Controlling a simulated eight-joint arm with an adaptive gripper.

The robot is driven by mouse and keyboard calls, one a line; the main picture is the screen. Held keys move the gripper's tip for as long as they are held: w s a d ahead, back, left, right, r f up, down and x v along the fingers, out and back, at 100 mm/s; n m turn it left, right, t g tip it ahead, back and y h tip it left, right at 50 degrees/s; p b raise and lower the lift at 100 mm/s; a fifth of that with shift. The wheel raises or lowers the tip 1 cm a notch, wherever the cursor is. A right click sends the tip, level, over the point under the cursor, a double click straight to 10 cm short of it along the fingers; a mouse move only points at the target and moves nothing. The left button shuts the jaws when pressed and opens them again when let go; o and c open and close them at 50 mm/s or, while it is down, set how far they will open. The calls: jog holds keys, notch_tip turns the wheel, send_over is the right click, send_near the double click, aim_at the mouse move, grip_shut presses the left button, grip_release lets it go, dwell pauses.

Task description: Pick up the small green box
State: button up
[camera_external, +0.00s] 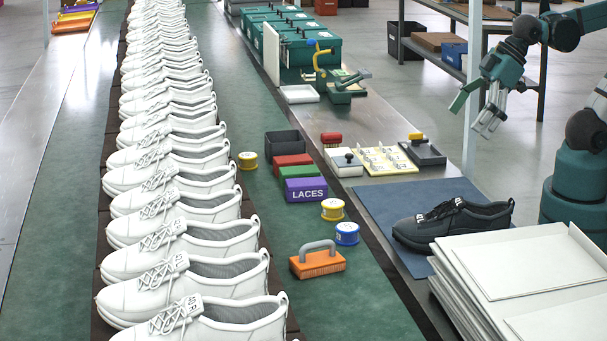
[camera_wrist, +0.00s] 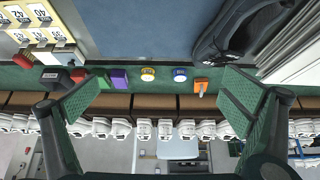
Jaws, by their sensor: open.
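The small green box (camera_external: 292,173) sits on the green mat of the bench, between a red box (camera_external: 292,160) and a purple box marked LACES (camera_external: 306,190). It shows small in the wrist view (camera_wrist: 104,82), beside the purple box (camera_wrist: 119,79). My gripper (camera_external: 476,110) is open and empty. It hangs in the air at the upper right, well away from the green box and above the level of the bench. In the wrist view my gripper's (camera_wrist: 165,100) two green-padded fingers are spread wide, with nothing held between them.
A black bin (camera_external: 285,144) stands just behind the red box. Yellow (camera_external: 332,210) and blue (camera_external: 347,234) reels and an orange handled block (camera_external: 317,263) lie in front. A row of white shoes (camera_external: 180,205) runs along the left. A black shoe (camera_external: 453,222) rests on a blue mat (camera_external: 385,203).

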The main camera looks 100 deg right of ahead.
dwell(0.4)
jog(key=c, duration=0.6)
jog(key=w+d+r+m+g+p, duration=0.1)
jog(key=w+d+r+m, duration=0.1)
jog(key=w, duration=0.3)
jog(key=w+d+r+m+g+p, duration=0.1)
jog(key=w+d+r+m+p, duration=0.15)
jog(key=w, duration=0.35)
jog(key=m+g+p, duration=0.5)
jog(key=m+p, duration=0.1)
jog(key=m, duration=0.7)
send_over(299, 170)
notch_tip(299, 170, down, 17)
jog(key=shift+s+a+f, duration=0.1)
jog(key=shift+s+a, duration=0.05)
jog(key=shift+w+d+f+m, duration=0.25)
jog(key=shift+d+f, duration=0.1)
jog(key=shift+f, duration=0.25)
